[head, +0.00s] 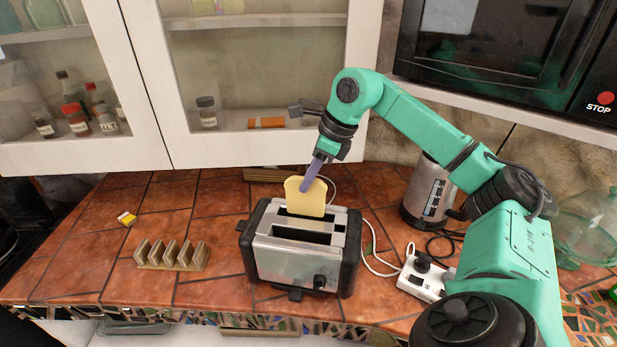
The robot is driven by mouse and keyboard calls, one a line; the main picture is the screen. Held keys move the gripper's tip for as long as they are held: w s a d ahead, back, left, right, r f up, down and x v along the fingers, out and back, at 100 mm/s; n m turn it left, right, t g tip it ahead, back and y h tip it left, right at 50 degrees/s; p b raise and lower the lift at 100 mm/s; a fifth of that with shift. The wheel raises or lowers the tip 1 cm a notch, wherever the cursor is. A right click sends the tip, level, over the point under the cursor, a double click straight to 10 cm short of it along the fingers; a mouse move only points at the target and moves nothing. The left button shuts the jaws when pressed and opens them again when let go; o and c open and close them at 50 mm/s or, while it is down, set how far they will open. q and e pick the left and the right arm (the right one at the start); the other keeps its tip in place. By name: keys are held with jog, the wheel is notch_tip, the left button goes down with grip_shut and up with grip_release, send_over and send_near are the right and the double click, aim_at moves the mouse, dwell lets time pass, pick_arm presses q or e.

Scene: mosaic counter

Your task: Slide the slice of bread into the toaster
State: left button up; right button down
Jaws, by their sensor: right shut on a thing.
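The slice of bread (305,199) is pale yellow and upright, above the rear slot of the toaster. Its lower edge is at the slot; I cannot tell how deep it reaches. The toaster (291,259) is silver with black ends and stands on the tiled counter, its front slot empty. My right gripper (309,183) comes down from above and is shut on the top edge of the slice; the fingers look purple. My left gripper is not in the picture.
A wooden rack (172,256) stands left of the toaster, with a small yellow item (127,218) behind it. A kettle (428,192) and a white power strip (422,278) with cables are to the right. Cabinet doors (265,80) and a microwave (500,50) hang above the counter.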

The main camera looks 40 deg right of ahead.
aim_at(309, 214)
jog(key=shift+f+b, duration=1.15)
jog(key=shift+f, duration=0.3)
jog(key=shift+f, duration=0.1)
jog(key=c, duration=1)
grip_release()
jog(key=shift+c, duration=0.2)
jog(key=o, duration=0.6)
jog(key=shift+c, duration=0.2)
